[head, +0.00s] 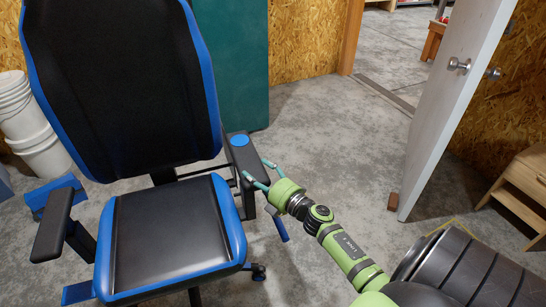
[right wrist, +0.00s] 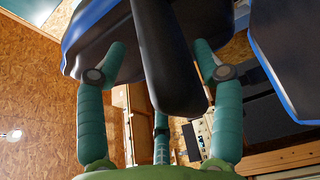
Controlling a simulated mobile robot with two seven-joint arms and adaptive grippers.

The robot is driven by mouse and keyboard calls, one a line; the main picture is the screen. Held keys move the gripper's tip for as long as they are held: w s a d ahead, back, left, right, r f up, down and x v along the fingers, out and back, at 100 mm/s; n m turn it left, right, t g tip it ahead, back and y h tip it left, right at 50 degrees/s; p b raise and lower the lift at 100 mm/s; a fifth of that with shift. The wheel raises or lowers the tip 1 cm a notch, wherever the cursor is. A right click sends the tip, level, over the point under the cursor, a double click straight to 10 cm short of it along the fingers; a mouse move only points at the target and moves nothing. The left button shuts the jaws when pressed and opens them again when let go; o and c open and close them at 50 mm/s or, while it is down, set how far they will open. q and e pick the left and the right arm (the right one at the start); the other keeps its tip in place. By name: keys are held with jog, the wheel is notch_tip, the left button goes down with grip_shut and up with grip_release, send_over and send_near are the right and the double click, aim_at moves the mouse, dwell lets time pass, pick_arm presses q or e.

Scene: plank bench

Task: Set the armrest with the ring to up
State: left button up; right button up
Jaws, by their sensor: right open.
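The office chair has a black backrest with blue edges. Its right armrest (head: 241,156) is black and carries a round blue mark (head: 240,140) on top, whose centre looks filled, not clearly open like a ring. The left armrest (head: 52,226) is plain black. My right gripper (head: 259,170) is open at the front end of the marked armrest, with one finger on each side. In the right wrist view a dark bar of the armrest (right wrist: 165,60) stands between the spread teal fingers (right wrist: 160,65). Contact cannot be told. My left gripper is not in view.
The black seat (head: 170,235) with blue sides lies left of my right gripper. A blue-tipped lever (head: 279,227) hangs below it. An open white door (head: 450,100) and a wooden cabinet (head: 525,185) stand right. White buckets (head: 35,130) stand left. Floor behind the gripper is clear.

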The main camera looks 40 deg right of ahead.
jog(key=s, duration=1)
jog(key=shift+s+d+r, duration=0.15)
jog(key=shift+d, duration=0.3)
jog(key=s+a+f+m+g+h+p, duration=0.1)
jog(key=s+a+f+m+g+p, duration=0.2)
jog(key=f, duration=0.6)
jog(key=s+a+f+m+g+h+p, duration=0.1)
jog(key=s+f+m+g, duration=0.2)
jog(key=s+f+m, duration=0.45)
jog(key=s+a+f+m+g+h+p, duration=0.1)
jog(key=s+a+f+m+g+p, duration=0.15)
jog(key=f, duration=0.75)
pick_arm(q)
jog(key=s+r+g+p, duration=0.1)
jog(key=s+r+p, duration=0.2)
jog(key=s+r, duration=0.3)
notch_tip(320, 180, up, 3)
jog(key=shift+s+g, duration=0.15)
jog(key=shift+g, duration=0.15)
pick_arm(e)
jog(key=s+a+f+m+g, duration=0.1)
jog(key=s+a+f+g, duration=0.3)
jog(key=s, duration=0.7)
jog(key=s+a+f+m+g+y, duration=0.1)
jog(key=s+a+f+g, duration=0.3)
jog(key=s, duration=0.8)
jog(key=shift+f+m, duration=0.3)
jog(key=shift+m, duration=0.5)
